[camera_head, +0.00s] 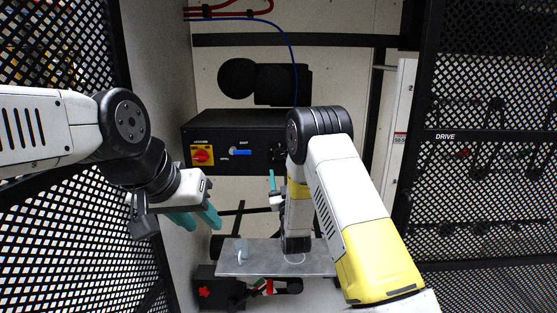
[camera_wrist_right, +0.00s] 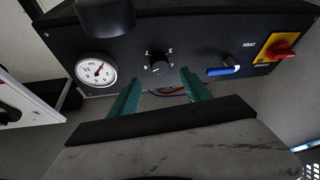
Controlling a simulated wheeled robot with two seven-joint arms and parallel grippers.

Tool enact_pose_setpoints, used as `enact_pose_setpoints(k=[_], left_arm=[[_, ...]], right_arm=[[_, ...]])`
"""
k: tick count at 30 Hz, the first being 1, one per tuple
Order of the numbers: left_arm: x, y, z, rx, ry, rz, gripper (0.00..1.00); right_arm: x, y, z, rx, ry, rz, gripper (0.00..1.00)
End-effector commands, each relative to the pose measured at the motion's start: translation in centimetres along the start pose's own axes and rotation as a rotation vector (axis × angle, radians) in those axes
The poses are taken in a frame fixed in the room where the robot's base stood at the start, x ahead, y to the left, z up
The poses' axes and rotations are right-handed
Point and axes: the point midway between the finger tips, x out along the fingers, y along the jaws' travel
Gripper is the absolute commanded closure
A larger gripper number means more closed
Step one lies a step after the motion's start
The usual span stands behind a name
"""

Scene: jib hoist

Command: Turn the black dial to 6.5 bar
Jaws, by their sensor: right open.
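The black dial (camera_wrist_right: 158,65) sits on the front of a black control box (camera_head: 240,135), with white numbers around it in the right wrist view. A round white gauge (camera_wrist_right: 97,70) with a red needle is left of the dial there; its exact reading is too small to tell. My right gripper (camera_wrist_right: 160,77) is open, its teal fingers on either side of and just below the dial, apart from it. In the head view my right arm partly hides the box's right end, dial included. My left gripper (camera_head: 203,222) is open and empty, left of and below the box.
A red rotary switch on a yellow plate (camera_head: 202,154) and a blue lever (camera_head: 240,151) share the box front. A grey metal plate (camera_head: 255,262) lies below. Black mesh panels (camera_head: 490,140) stand at both sides.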

Motion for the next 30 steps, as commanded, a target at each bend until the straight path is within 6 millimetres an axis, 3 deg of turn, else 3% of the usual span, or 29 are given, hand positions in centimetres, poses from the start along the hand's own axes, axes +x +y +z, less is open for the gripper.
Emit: enact_pose_setpoints(k=[12,18,25,30], left_arm=[[0.0,0.0,0.0,0.0,0.0,0.0,0.64],[0.0,0.0,0.0,0.0,0.0,0.0,0.64],[0.0,0.0,0.0,0.0,0.0,0.0,0.64],[0.0,0.0,0.0,0.0,0.0,0.0,0.64]], right_arm=[[6.2,0.1,-0.1,0.001,0.002,0.001,0.44],[7.3,0.1,-0.1,0.001,0.0,0.001,0.44],[7.4,0.1,-0.1,0.001,-0.001,0.001,0.44],[7.4,0.1,-0.1,0.002,-0.001,0.001,0.77]])
